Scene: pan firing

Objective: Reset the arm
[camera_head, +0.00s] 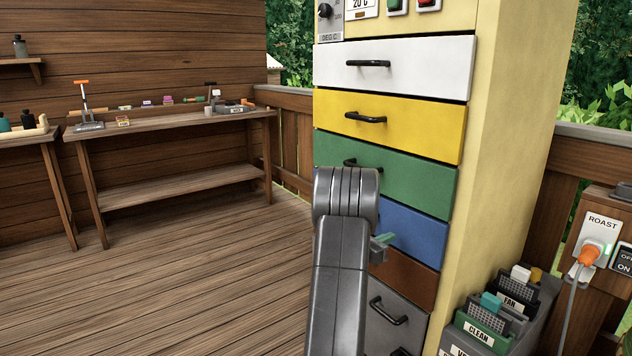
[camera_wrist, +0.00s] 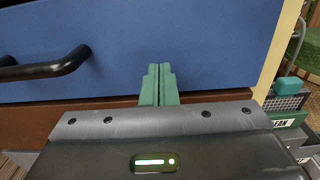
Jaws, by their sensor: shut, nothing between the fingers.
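My gripper (camera_wrist: 158,84) is shut and empty, its two green fingers side by side in the wrist view. It points at the blue drawer (camera_wrist: 150,40), to the right of that drawer's black handle (camera_wrist: 48,66). I cannot tell whether the fingertips touch the drawer front. In the head view my arm (camera_head: 345,240) rises in front of the drawer cabinet, and the gripper (camera_head: 385,239) shows small before the blue drawer (camera_head: 418,233). The arm hides part of the lower drawers and the blue drawer's handle.
The cabinet has a white drawer (camera_head: 430,65), a yellow drawer (camera_head: 420,125) and a green drawer (camera_head: 415,175), all closed. At right stand cartridges marked CLEAN (camera_head: 480,333) and FAN (camera_head: 508,303), beside a ROAST socket (camera_head: 600,230) with an orange plug and cable. Wooden floor (camera_head: 190,270) lies open at left.

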